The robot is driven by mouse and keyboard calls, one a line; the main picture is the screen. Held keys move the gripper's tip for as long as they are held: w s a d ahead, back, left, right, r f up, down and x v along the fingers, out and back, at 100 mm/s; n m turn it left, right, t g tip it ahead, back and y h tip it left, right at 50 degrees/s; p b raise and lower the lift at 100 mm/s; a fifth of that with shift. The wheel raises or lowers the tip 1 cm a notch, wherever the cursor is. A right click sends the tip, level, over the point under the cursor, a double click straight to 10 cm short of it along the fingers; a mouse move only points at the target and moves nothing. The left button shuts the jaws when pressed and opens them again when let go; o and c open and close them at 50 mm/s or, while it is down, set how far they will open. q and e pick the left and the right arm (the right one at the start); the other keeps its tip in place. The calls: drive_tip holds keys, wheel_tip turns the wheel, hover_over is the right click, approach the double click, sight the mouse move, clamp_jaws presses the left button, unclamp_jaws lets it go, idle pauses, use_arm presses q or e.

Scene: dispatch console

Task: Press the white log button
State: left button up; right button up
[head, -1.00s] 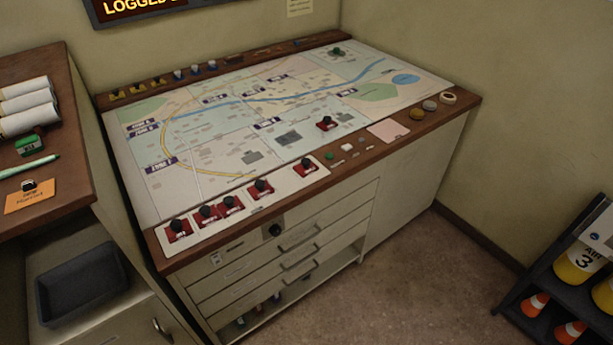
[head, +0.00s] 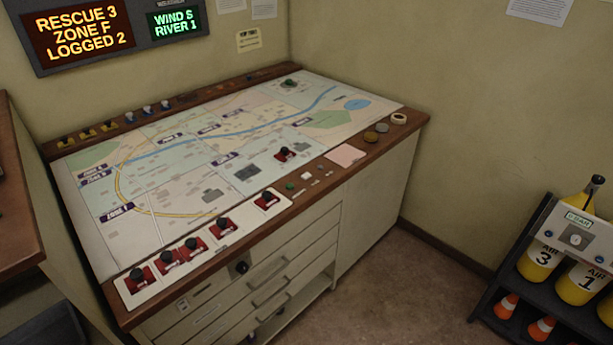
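A small white button (head: 306,176) sits on the wooden front rim of the map console (head: 235,238), right of a round green button (head: 290,186). I take it for the log button; its label is too small to read. Neither of my grippers is in view, and nothing covers the button.
Red blocks with black knobs (head: 194,248) stand along the map's front edge; one more (head: 284,154) is on the map. A pink sheet (head: 345,155) lies right of the button. A lit sign (head: 78,32) reads "RESCUE 3 ZONE F LOGGED 2". An air-cylinder rack (head: 520,262) stands right; floor between is clear.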

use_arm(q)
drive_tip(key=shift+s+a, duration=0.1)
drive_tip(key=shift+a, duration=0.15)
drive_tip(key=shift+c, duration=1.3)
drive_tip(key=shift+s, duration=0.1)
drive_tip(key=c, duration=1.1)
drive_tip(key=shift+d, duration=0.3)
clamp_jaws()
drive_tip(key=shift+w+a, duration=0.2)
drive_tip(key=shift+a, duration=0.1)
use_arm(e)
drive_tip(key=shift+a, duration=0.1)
